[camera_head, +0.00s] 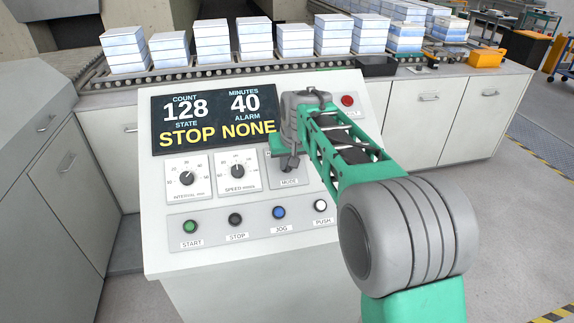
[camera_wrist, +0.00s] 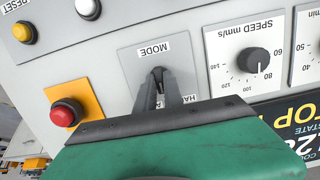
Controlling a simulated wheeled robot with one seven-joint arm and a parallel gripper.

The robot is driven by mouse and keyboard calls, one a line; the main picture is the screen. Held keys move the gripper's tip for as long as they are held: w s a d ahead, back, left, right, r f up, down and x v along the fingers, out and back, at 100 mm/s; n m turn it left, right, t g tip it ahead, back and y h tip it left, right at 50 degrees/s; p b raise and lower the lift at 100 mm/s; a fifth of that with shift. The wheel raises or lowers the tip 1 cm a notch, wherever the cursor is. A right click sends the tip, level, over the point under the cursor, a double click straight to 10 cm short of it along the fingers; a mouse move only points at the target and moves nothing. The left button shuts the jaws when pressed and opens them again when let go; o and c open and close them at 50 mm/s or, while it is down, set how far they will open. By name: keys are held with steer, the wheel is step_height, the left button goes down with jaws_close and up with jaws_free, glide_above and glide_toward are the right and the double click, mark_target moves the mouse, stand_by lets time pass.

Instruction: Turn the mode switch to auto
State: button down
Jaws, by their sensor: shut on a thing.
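The mode switch plate (camera_head: 289,182) is on the sloped control panel, right of the speed dial, with a MODE label. In the wrist view the plate (camera_wrist: 128,60) appears upside down, and the dark switch knob (camera_wrist: 158,73) shows between the finger ends. My gripper (camera_head: 290,163) is at the switch, its fingers (camera_wrist: 164,86) shut on the knob. The fingers and the green gripper body hide most of the knob and part of the position lettering, so I cannot tell which way it points. The display (camera_head: 213,118) reads STOP, NONE, 128 and 40.
The interval dial (camera_head: 187,179) and speed dial (camera_head: 237,172) lie left of the switch. Start (camera_head: 190,227), stop (camera_head: 235,219), jog (camera_head: 279,212) and white (camera_head: 320,206) buttons line the panel below. A red button on yellow (camera_wrist: 66,112) is beside the switch. Stacked boxes (camera_head: 297,41) stand behind.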

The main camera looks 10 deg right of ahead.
steer(key=m+y, duration=0.1)
steer(key=m, duration=0.4)
steer(key=shift+m, duration=0.3)
stand_by(0.4)
steer(key=c, duration=1.5)
jaws_free()
steer(key=shift+o, duration=0.2)
steer(key=shift+r, duration=0.1)
steer(key=v, duration=0.7)
steer(key=shift+s+r+b, duration=0.2)
steer(key=shift+s+b, duration=0.1)
steer(key=shift+b, duration=0.1)
